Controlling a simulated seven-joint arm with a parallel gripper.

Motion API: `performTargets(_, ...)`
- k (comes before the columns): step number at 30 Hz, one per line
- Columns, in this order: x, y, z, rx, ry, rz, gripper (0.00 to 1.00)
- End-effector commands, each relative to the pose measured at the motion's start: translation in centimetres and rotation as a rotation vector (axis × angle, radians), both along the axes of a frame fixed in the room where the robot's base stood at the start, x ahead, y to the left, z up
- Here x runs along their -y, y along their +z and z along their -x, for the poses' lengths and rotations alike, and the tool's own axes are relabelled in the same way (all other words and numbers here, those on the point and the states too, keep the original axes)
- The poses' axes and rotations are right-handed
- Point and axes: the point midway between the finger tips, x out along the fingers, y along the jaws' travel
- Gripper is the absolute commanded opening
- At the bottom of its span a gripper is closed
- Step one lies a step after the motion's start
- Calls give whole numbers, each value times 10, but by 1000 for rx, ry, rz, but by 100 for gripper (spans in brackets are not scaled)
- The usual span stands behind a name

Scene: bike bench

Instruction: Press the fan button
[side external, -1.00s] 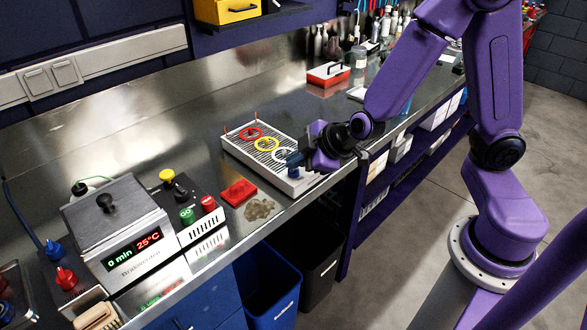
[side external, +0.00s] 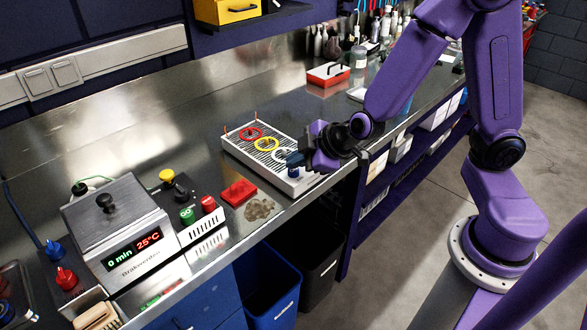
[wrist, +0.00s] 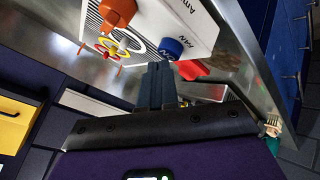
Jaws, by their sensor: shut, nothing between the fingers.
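A white box (side external: 233,151) with a slatted top stands on the bench; red, yellow and white rings lie on it. A blue round knob or button (side external: 293,173) sits at its near right corner. It also shows in the wrist view (wrist: 172,47), beside dark lettering too small to read surely. No part is clearly marked as the fan button. My gripper (side external: 290,159) is over that corner, shut and empty. In the wrist view, its fingertips (wrist: 159,65) are close to the blue knob; I cannot tell whether they touch it.
Left of the box lie a red block (side external: 239,192) and a brown patch (side external: 261,209). Farther left are a green button (side external: 187,215), a red button (side external: 208,204), a yellow knob (side external: 167,175) and a heater with a display (side external: 133,249). An orange part (wrist: 118,14) rises near the knob.

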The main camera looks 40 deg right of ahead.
Motion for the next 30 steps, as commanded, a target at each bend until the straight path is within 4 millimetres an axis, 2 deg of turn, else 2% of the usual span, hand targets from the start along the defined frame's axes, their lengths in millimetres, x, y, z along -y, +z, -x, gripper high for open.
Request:
performTargets(18,0,-9,0,-1,1,1,0)
performTargets(30,0,-8,0,-3,0,1,0)
